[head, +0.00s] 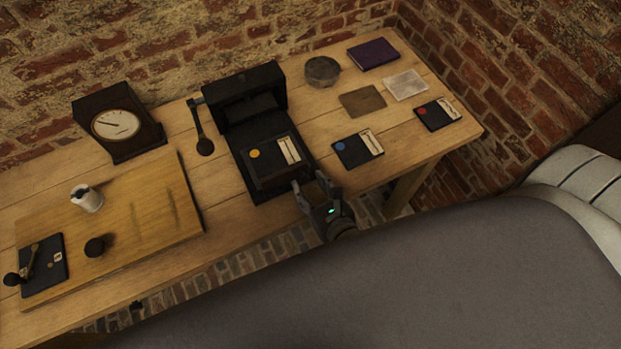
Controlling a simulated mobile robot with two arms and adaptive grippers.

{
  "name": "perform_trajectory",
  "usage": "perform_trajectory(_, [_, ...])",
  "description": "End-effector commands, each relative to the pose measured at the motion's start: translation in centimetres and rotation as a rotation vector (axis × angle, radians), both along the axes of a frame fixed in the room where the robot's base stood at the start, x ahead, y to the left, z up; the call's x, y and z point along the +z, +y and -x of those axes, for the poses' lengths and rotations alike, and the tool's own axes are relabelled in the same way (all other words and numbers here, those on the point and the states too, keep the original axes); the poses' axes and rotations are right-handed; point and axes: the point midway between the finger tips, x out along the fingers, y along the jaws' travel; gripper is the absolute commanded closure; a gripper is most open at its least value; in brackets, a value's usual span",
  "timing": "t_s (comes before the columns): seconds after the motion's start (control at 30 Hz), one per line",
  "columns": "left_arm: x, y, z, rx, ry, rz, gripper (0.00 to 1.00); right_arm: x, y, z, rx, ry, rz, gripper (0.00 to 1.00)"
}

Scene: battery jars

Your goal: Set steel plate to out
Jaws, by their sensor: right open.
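No label marks the steel plate; two thin square plates lie flat at the table's right back, a dull brown-grey one (362,101) and a pale grey one (405,84). I cannot tell which, if either, is steel. A black device (245,97) with a lever (200,128) on its left side stands at mid-table. A dark block with a yellow dot (254,153) and a pale strip sits on its front base. My right gripper (311,184) is open at the device's front right corner, close to the block; I cannot tell whether it touches. My left gripper is out of view.
Blue-dot (357,149) and red-dot (438,113) cards lie at right. A round grey disc (322,71) and a purple book (373,54) are behind. A clock (118,125) and wooden board (150,219) with small items occupy the left. A brick wall bounds the back.

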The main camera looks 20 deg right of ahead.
Motion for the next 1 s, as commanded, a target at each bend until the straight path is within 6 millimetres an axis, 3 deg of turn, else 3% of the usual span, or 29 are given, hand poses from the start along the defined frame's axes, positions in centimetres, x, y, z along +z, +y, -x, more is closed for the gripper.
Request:
perform_trajectory(0.4, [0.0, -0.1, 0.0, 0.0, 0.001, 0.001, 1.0, 2.7, -0.2, 7.0, 0.002, 0.005, 0.0, 0.56])
perform_trajectory(0.6, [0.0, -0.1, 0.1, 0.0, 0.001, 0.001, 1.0, 3.8, -0.3, 9.5, 0.001, 0.005, 0.0, 0.56])
perform_trajectory(1.0, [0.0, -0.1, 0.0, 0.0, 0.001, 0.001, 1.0, 4.3, -0.3, 10.5, 0.001, 0.002, -0.001, 0.56])
